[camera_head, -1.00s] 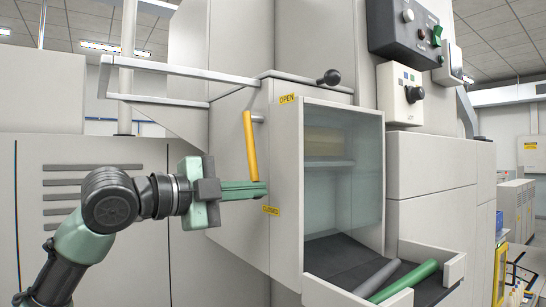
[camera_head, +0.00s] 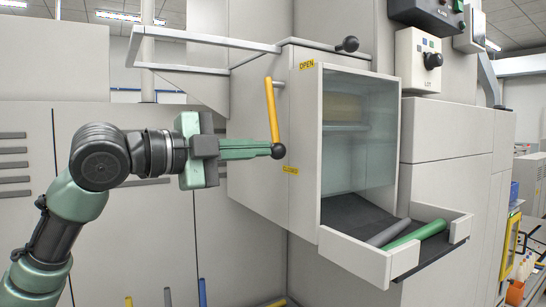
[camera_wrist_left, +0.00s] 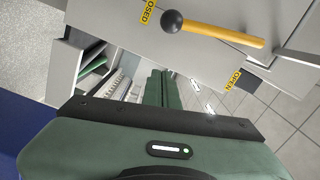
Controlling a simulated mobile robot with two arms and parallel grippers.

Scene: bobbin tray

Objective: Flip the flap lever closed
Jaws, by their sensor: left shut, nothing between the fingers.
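The flap lever (camera_head: 271,110) is a yellow bar with a black ball (camera_head: 278,151) at its lower end, on the side of a grey cabinet. It hangs down, slightly tilted, its ball just above the yellow CLOSED label (camera_head: 290,171); the OPEN label (camera_head: 306,65) is higher up. My left gripper (camera_head: 272,150) is shut and empty, its tips close to the ball; contact is unclear in the head view. In the left wrist view, the lever (camera_wrist_left: 225,33) and ball (camera_wrist_left: 172,21) show beyond the shut fingers (camera_wrist_left: 164,88), with a gap in the picture. My right gripper is out of view.
A glass-fronted chamber (camera_head: 360,135) is right of the lever, with an open tray (camera_head: 360,262) below holding a grey and a green roll (camera_head: 418,236). A metal rail frame (camera_head: 200,38) juts left above my arm. A second black knob (camera_head: 347,44) sits on top.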

